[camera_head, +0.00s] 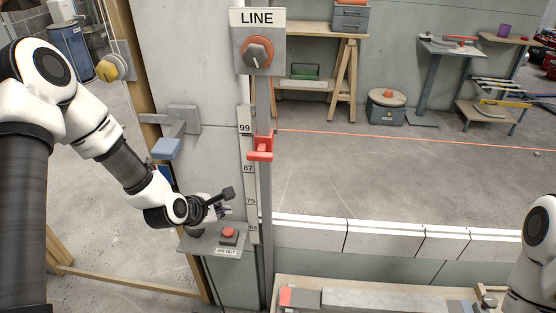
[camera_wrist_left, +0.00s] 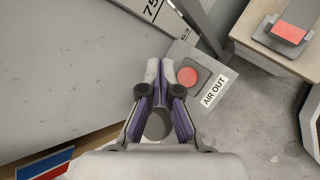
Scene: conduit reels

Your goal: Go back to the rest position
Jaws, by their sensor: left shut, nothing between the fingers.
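My left gripper (camera_head: 226,211) is at the end of the white and black left arm, in front of the grey column and just above the small grey shelf (camera_head: 200,245). In the left wrist view the gripper (camera_wrist_left: 160,66) has its two fingers together with nothing seen between them. The red button (camera_wrist_left: 188,77) beside the "AIR OUT" label (camera_wrist_left: 213,91) lies just right of the fingertips there; in the head view the red button (camera_head: 228,232) is below the gripper. Whether they touch cannot be told. Of my right arm, only a white link shows at the right edge; its gripper is out of view.
A grey post with a "LINE" knob (camera_head: 257,52) and a red slider (camera_head: 261,147) beside a number scale (camera_head: 247,168) stands right of the gripper. A blue-grey pad (camera_head: 166,149) on a bracket is close to the left forearm. A low block wall (camera_head: 390,239) runs right; open floor lies behind it.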

